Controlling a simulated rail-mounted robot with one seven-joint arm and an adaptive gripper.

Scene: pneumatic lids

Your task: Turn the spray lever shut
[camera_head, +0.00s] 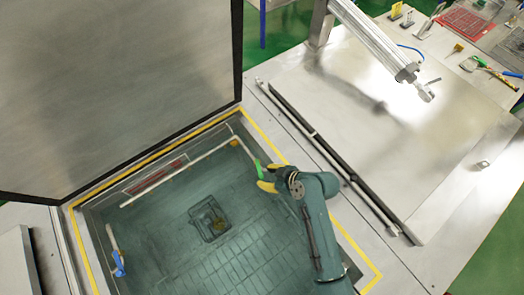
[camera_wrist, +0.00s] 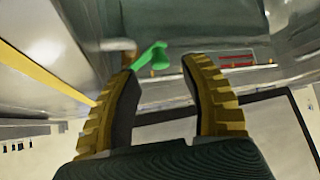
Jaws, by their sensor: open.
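A green lever (camera_head: 258,167) sits on the thin pipe at the right inner wall of the sunken tank; it looks like the spray lever. In the wrist view the green lever (camera_wrist: 150,56) shows at the tips of my gripper (camera_wrist: 163,68), slanting from the left fingertip toward the middle. My gripper (camera_head: 268,178) has yellow ribbed fingers, spread apart, right beside the lever in the head view. I cannot tell whether a finger touches it. Part of the lever and its pipe fitting are hidden by my gripper.
The tank's yellow-striped rim (camera_head: 262,133) runs close to my gripper. A large raised lid (camera_head: 120,90) stands at the left. A blue lever (camera_head: 118,264) is on another pipe at lower left. A closed lid (camera_head: 400,120) with a pneumatic cylinder (camera_head: 372,38) lies to the right.

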